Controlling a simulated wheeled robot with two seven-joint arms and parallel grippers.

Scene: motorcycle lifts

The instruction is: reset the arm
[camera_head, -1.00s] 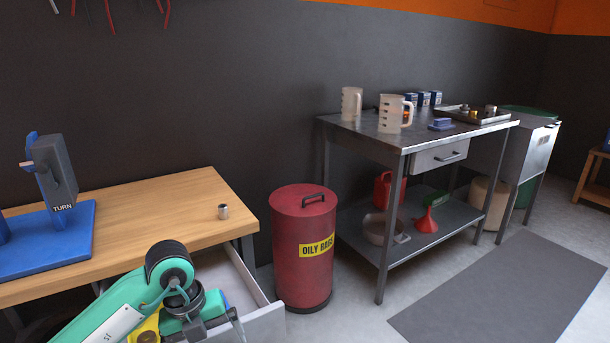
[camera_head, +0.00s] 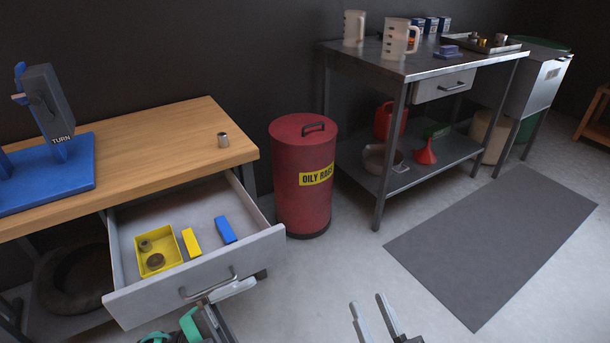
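My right gripper (camera_head: 372,312) shows at the bottom centre, over the floor. Its two pale fingers stand apart with nothing between them. My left gripper (camera_head: 222,293) shows in part at the bottom, close to the front of the open drawer (camera_head: 190,284) and just below its handle (camera_head: 208,286). I cannot tell whether it touches the handle or how far its fingers are apart. Most of both arms is out of view.
The open drawer holds a yellow bin (camera_head: 175,250) with small metal parts, a yellow block (camera_head: 191,242) and a blue block (camera_head: 225,230). A wooden workbench (camera_head: 180,150), red oily-rags can (camera_head: 300,195) and steel table (camera_head: 385,65) stand around. The grey mat (camera_head: 490,240) is clear.

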